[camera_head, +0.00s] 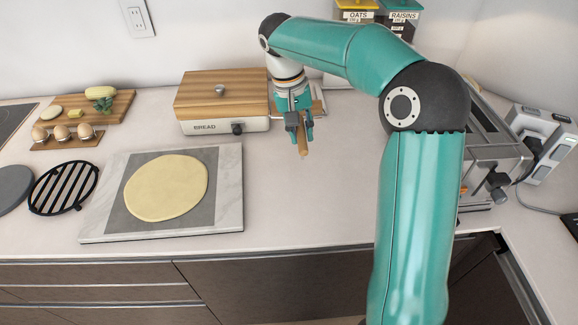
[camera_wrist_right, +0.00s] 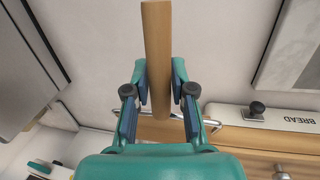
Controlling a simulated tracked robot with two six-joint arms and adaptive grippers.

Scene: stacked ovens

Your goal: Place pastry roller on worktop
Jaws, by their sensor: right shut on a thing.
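The pastry roller is a plain wooden cylinder. In the head view its end (camera_head: 303,143) sticks out below my right gripper (camera_head: 300,122), just right of the bread box. In the right wrist view the roller (camera_wrist_right: 157,50) stands between the two fingers of my right gripper (camera_wrist_right: 160,90), which are shut on it. It is held above the worktop (camera_head: 300,205); the gap beneath it is hard to judge. Part of the roller is hidden by the fingers in the head view. My left gripper is not in view.
A bread box (camera_head: 225,125) stands left of the gripper. Rolled dough (camera_head: 166,187) lies on a mat on a marble board (camera_head: 230,205) at front left. A toaster (camera_head: 495,150) stands at right, beside my arm. The worktop between board and arm is clear.

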